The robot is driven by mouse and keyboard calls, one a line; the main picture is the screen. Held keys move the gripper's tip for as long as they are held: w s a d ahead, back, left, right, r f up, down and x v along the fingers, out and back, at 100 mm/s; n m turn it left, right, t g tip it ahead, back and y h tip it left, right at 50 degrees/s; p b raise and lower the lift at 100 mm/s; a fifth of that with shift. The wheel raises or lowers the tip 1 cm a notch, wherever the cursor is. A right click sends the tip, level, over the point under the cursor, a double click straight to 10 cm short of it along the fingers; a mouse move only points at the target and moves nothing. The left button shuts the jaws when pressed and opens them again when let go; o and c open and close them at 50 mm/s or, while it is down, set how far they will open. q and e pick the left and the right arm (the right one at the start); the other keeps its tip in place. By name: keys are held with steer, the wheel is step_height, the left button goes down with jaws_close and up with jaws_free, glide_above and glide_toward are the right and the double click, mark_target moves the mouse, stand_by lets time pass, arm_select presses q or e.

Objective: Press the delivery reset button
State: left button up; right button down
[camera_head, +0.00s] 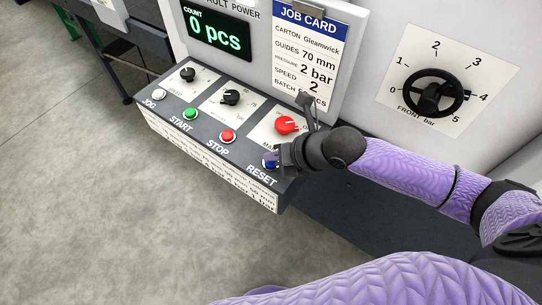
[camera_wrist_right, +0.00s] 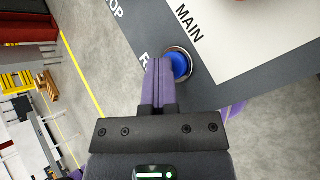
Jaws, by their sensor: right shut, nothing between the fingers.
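The blue RESET button (camera_head: 269,162) sits at the right end of the sloped control panel (camera_head: 208,120), with a metal ring around it. In the right wrist view the blue button (camera_wrist_right: 179,66) shows just beyond and to the right of the fingertips. My right gripper (camera_head: 277,160) is at the button in the head view, and partly covers it. In the right wrist view the fingers of my right gripper (camera_wrist_right: 158,64) are shut together with nothing between them. I cannot tell whether the tips touch the button. My left gripper is out of view.
A red STOP button (camera_head: 228,136), a green START button (camera_head: 190,113) and a white JOG button (camera_head: 158,94) line the panel's front edge. A red rotary switch (camera_head: 286,124) is close above my right gripper. A pressure dial (camera_head: 432,93) is on the wall at right. Floor is clear at left.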

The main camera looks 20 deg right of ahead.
steer(key=shift+r+p, duration=0.4)
steer(key=shift+r, duration=0.25)
step_height(320, 180, up, 3)
steer(key=p, duration=0.3)
steer(key=shift+r, duration=0.2)
steer(key=shift+r+p, duration=0.9)
steer(key=shift+f, duration=0.1)
